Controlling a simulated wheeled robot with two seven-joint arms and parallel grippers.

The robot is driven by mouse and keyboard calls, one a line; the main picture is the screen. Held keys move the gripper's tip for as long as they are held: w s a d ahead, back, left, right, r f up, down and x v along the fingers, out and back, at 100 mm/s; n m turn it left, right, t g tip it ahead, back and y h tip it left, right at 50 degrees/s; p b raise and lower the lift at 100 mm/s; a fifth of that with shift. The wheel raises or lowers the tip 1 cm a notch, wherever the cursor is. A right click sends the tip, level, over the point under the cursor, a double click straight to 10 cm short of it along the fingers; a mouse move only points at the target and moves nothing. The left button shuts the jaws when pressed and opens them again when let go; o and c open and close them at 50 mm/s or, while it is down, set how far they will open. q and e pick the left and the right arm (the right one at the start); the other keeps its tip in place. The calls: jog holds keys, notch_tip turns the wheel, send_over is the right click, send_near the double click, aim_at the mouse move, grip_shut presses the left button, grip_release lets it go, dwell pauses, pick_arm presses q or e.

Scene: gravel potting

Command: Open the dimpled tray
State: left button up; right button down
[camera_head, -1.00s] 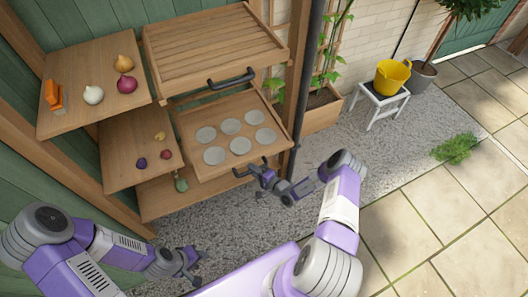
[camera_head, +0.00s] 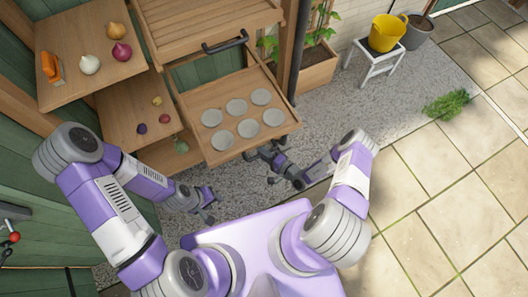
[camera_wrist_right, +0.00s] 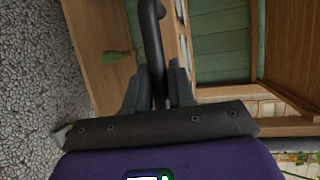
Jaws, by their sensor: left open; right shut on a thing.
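The dimpled tray (camera_head: 242,117) is a wooden pull-out tray with several round grey discs or dimples. It sticks out from under a slatted shelf (camera_head: 205,28), and green boards show in a gap behind it. My right gripper (camera_head: 266,157) is at the tray's front edge. In the right wrist view my right gripper (camera_wrist_right: 160,88) is shut on the tray's dark bar handle (camera_wrist_right: 151,35). The fingers hide part of the handle. My left gripper (camera_head: 207,203) is open and empty, low over the gravel to the left of the tray.
The slatted shelf has its own dark handle (camera_head: 225,42). Side shelves at the left hold an orange object (camera_head: 50,67), onions (camera_head: 90,64) and small bulbs (camera_head: 164,118). A dark post (camera_head: 299,50) stands right of the tray. A yellow bucket (camera_head: 386,34) sits on a white stool.

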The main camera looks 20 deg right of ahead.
jog(key=c, duration=1.1)
grip_release()
jog(key=shift+o, duration=0.2)
jog(key=p+v, duration=0.1)
jog(key=v, duration=0.6)
jog(key=shift+s+d, duration=0.2)
jog(key=shift+s, duration=0.05)
jog(key=shift+a+r, duration=0.1)
